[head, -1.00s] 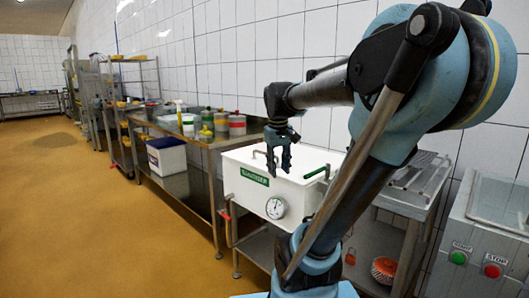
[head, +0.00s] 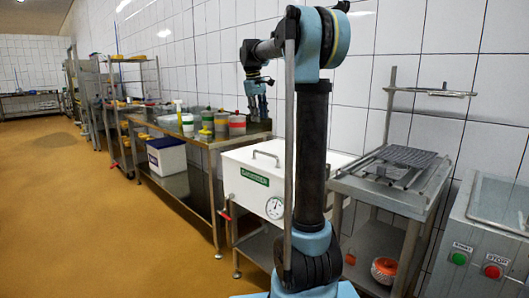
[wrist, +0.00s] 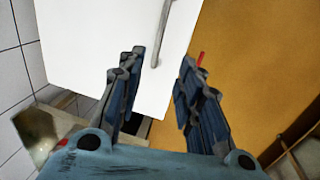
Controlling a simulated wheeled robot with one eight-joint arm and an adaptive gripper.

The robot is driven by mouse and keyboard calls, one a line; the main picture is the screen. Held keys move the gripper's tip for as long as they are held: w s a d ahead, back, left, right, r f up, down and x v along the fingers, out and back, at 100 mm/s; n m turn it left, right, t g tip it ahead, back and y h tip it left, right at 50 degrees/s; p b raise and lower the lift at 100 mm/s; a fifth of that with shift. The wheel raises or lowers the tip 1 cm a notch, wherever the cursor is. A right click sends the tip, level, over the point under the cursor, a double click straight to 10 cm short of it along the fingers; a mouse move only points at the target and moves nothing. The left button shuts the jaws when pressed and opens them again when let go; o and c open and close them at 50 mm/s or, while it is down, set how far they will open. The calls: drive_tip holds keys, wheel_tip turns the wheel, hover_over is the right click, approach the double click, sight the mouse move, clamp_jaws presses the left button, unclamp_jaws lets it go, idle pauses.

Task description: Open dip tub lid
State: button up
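The dip tub (head: 240,188) is a white box with a green label and a round dial gauge (head: 274,208) on its front. Its flat white lid (head: 240,158) lies shut on top, with a grey bar handle (head: 265,154). My arm hides the tub's right part. My gripper (head: 257,105) is raised above and behind the lid, fingers pointing down. In the wrist view the lid (wrist: 95,45) and its handle (wrist: 162,35) are beyond my fingers. My gripper (wrist: 158,78) is open and empty there, apart from the handle.
A steel bench (head: 200,140) with several bottles and containers stands left of the tub. A steel stand (head: 400,195) with a grey rack (head: 405,157) is on the right, beside a machine with start and stop buttons. The tiled wall is close behind. The floor at left is clear.

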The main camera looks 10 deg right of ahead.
drive_tip(key=d+f, duration=0.1)
drive_tip(key=f, duration=0.4)
drive_tip(key=w+f, duration=0.1)
drive_tip(key=f, duration=0.5)
drive_tip(key=w+d+f, duration=0.1)
drive_tip(key=f, duration=0.5)
drive_tip(key=shift+d, duration=0.35)
drive_tip(key=shift+c, duration=0.6)
clamp_jaws()
